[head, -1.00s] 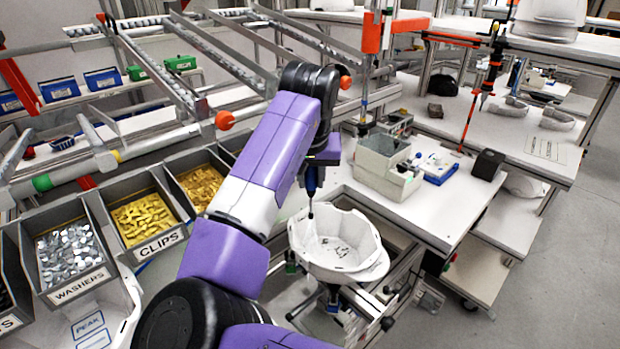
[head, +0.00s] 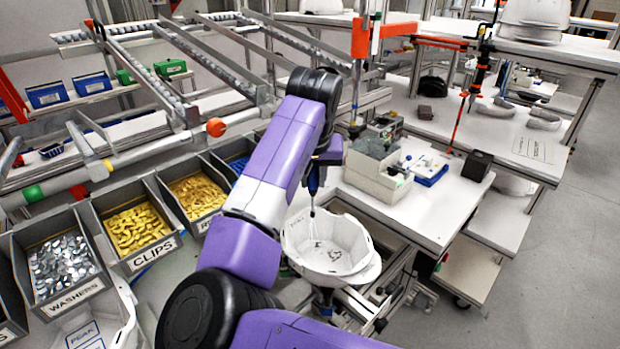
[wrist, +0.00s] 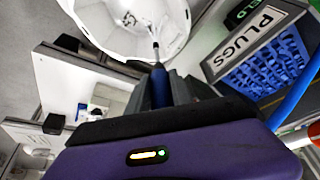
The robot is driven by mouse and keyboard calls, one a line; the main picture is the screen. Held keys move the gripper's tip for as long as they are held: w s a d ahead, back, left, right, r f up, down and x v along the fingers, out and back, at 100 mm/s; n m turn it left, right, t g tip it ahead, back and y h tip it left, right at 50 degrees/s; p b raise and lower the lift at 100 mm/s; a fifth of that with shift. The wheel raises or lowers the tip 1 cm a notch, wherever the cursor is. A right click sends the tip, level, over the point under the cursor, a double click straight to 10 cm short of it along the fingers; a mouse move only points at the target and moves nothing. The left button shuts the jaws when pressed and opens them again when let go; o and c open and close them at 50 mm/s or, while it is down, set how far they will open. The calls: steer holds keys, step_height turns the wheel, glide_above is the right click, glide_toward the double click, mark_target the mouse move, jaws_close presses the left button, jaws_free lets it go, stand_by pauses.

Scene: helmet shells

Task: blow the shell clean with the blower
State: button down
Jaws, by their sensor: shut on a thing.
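The white helmet shell (head: 345,245) lies open side up on a stand below my arm. Small dark specks or marks show on its inner floor. The blue blower (wrist: 160,88) is held in my gripper (wrist: 172,92), and its thin nozzle points into the shell. In the head view the blower (head: 313,182) hangs down from my wrist, its tip over the shell's left inner side. In the wrist view the shell (wrist: 105,28) is at the top, just beyond the nozzle. The fingers are partly hidden behind the blower and wrist housing.
Bins of washers (head: 62,268), clips (head: 138,228) and other parts stand at the left. A white bench (head: 425,212) with a grey box (head: 378,170) and a blue tray (head: 430,172) stands right of the shell.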

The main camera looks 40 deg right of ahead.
steer(key=shift+d+p, duration=0.45)
steer(key=shift+d, duration=0.75)
stand_by(0.3)
steer(key=shift+s+d+p, duration=0.1)
steer(key=shift+s+p, duration=0.6)
steer(key=shift+s, duration=1.7)
steer(key=shift+s+p, duration=0.6)
steer(key=shift+s, duration=1.45)
